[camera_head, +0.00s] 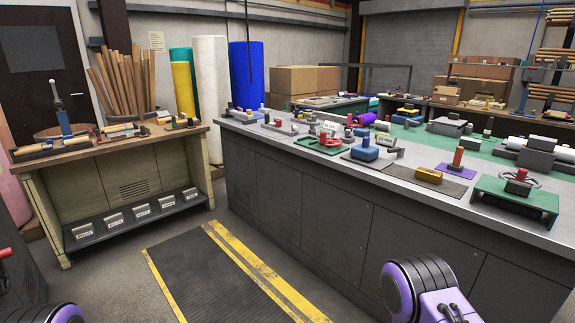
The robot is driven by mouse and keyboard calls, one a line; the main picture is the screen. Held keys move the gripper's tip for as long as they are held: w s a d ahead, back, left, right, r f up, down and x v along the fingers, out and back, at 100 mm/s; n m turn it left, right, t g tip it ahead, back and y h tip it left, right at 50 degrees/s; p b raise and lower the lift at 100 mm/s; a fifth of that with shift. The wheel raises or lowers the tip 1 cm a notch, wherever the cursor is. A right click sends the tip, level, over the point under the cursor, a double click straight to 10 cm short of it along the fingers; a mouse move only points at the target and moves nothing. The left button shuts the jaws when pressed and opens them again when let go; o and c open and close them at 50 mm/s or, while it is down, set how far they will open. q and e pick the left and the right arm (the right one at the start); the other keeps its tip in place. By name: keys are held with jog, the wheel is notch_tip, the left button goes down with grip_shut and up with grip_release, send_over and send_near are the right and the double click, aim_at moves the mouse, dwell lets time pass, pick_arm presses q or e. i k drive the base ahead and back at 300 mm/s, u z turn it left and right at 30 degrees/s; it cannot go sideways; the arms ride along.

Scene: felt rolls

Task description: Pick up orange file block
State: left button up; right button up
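A small yellow-orange block (429,175) lies on a dark grey mat (402,172) near the front edge of the long grey workbench. It is the block closest in colour to an orange file block, but at this size I cannot be sure of it. An upright orange-red piece (458,157) stands just right of it on a purple mat (443,170). Only purple and black parts of my two arms show, at the bottom left and bottom right. Neither gripper's fingers are in view.
A green stand (489,192) with a red-topped tool is right of the block. A blue tool (365,149) and a red tool on a green tray (304,142) are left of it. A wooden bench (35,168) stands at left. The striped floor mat (205,280) is clear.

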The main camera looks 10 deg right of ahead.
aim_at(455, 167)
jog(key=i, duration=2.25)
jog(key=z, duration=1.5)
